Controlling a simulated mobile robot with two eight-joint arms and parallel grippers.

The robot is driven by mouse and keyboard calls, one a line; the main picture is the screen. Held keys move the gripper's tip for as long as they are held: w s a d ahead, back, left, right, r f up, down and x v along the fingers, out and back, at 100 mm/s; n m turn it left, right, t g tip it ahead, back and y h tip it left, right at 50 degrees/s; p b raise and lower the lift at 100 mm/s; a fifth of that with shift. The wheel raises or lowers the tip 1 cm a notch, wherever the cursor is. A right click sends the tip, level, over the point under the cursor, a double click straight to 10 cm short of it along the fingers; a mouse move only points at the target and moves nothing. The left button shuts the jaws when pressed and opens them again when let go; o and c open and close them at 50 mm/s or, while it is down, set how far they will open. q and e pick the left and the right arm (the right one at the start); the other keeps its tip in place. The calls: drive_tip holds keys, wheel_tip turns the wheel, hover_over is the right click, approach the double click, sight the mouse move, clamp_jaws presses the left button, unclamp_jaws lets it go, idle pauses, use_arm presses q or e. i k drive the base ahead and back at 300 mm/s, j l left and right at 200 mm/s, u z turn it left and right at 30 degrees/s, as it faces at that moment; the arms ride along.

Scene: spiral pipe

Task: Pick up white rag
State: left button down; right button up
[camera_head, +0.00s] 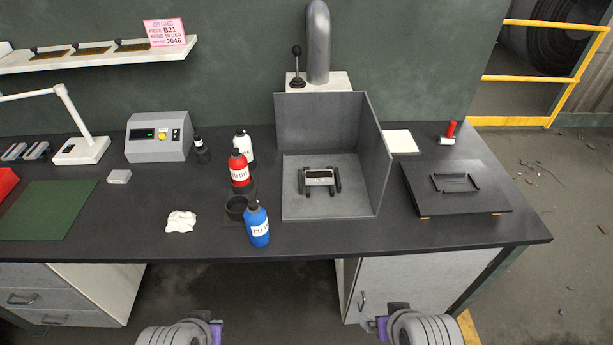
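The white rag (181,221) lies crumpled on the dark bench top, left of the middle and close to the front edge. My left arm shows at the bottom edge, below and in front of the bench, with dark and purple parts at its end. My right arm shows at the bottom edge to the right, also in front of the bench. Neither arm is near the rag. The fingertips of both grippers cannot be made out, so I cannot tell whether they are open or shut.
Right of the rag stand a dark cup (236,208), a blue bottle (257,227), a red bottle (239,171) and a white bottle (245,147). A green mat (47,209) lies to the left. A grey open-fronted booth (300,207) stands mid-bench. The bench around the rag is clear.

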sight(181, 221)
drive_tip(key=i+j, duration=0.2)
drive_tip(key=j, duration=0.15)
drive_tip(key=i+j, duration=0.25)
drive_tip(key=j, duration=0.15)
drive_tip(key=i+j, duration=0.2)
drive_tip(key=j, duration=0.15)
drive_tip(key=u, duration=0.05)
